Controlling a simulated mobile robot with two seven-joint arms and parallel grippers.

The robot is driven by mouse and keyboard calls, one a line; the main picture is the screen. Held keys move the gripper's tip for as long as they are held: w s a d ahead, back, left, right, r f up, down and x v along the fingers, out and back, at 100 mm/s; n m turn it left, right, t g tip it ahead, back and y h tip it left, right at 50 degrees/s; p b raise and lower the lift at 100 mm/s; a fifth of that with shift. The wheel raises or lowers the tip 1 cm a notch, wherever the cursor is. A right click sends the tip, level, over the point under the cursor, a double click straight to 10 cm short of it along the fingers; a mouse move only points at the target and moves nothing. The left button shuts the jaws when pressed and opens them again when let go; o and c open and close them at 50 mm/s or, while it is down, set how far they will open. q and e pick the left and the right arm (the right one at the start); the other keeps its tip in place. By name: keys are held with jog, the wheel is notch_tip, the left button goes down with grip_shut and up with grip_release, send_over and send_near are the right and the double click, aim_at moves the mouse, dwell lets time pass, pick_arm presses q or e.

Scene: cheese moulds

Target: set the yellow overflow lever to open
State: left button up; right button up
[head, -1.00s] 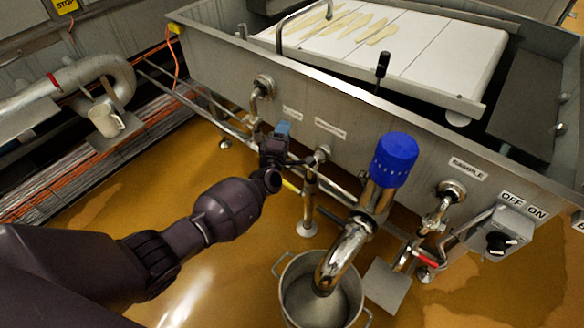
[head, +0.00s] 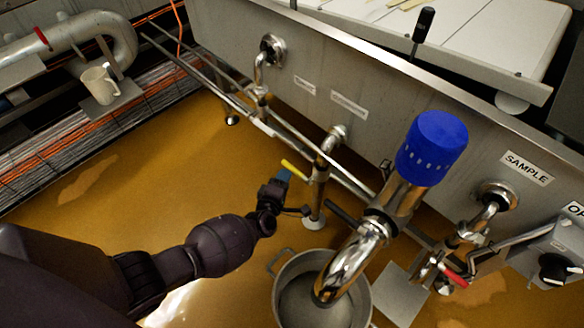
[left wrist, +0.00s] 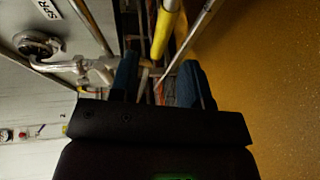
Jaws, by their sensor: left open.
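The yellow lever (head: 293,169) sticks out to the left from a steel drain pipe (head: 325,160) on the front of the vat. My left gripper (head: 282,178) has blue fingertips and is close to the lever, just below it in the head view. In the left wrist view the yellow lever (left wrist: 167,30) comes down from the top between the two fingers of my open left gripper (left wrist: 157,78). I cannot tell whether a finger touches it. The gripper holds nothing. My right gripper is out of view.
A blue-capped pipe (head: 431,148) curves down over a steel pot (head: 300,298) to the right. A red-handled sample valve (head: 455,277) is farther right. A horizontal rail (head: 285,135) runs along the vat (head: 365,75). A mug (head: 99,85) stands at the left. The floor is open below.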

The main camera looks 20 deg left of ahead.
aim_at(291, 166)
pick_arm(q)
jog(key=shift+w+a+f+b, duration=0.15)
jog(key=shift+w+b, duration=0.25)
jog(key=shift+w, duration=0.65)
jog(key=shift+w+d+f+b, duration=0.1)
jog(key=shift+w+f+b, duration=0.25)
jog(key=shift+w, duration=0.65)
jog(key=shift+w+a+f+b, duration=0.1)
jog(key=shift+w+b, duration=0.35)
jog(key=shift+w, duration=0.6)
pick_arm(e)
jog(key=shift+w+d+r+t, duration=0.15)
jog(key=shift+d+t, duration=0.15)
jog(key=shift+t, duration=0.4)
pick_arm(q)
jog(key=shift+c, duration=0.2)
grip_shut()
